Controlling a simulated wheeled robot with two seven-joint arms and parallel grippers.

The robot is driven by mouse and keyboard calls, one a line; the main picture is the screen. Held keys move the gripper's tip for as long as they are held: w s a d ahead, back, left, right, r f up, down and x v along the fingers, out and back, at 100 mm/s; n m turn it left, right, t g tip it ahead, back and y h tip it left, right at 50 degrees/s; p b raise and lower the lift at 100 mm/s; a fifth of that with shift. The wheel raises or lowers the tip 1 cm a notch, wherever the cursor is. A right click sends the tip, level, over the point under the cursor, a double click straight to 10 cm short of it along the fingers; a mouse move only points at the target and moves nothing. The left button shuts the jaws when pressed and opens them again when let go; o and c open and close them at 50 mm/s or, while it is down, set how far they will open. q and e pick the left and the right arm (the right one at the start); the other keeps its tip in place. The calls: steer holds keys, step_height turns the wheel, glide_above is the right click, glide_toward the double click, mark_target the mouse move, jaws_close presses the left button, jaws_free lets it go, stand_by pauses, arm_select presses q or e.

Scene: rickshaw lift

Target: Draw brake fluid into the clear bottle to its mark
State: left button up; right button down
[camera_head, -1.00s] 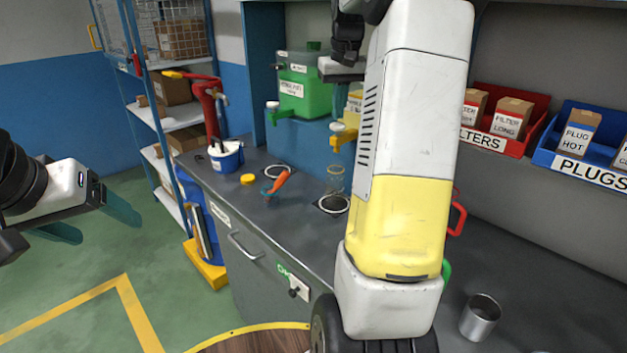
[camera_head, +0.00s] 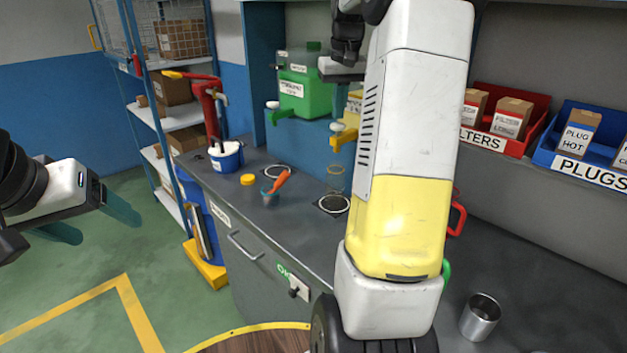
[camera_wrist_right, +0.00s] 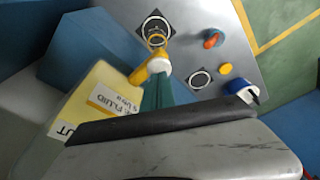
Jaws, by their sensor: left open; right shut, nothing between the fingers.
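The clear bottle (camera_head: 335,180) stands upright on the bench at a ringed spot, under the yellow tap (camera_head: 343,135). It also shows in the right wrist view (camera_wrist_right: 157,41); its fluid level is too small to read. The yellow container (camera_wrist_right: 95,95) has a label ending in "FLUID"; in the head view it is mostly behind my right arm. My right gripper (camera_wrist_right: 160,88) is shut and empty, its teal fingertips at the tap's white knob (camera_wrist_right: 158,65); contact is unclear. My left gripper (camera_head: 92,222) is open and empty, over the floor left of the bench.
A green container (camera_head: 305,92) with a green tap stands left of the yellow one. An orange-handled tool in a small cup (camera_head: 275,188), a yellow cap (camera_head: 248,179) and a blue tub (camera_head: 226,157) sit on the bench. A metal cup (camera_head: 480,317) stands at the right.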

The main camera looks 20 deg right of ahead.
steer(key=shift+f, duration=0.15)
steer(key=shift+f, duration=1.25)
stand_by(6.6)
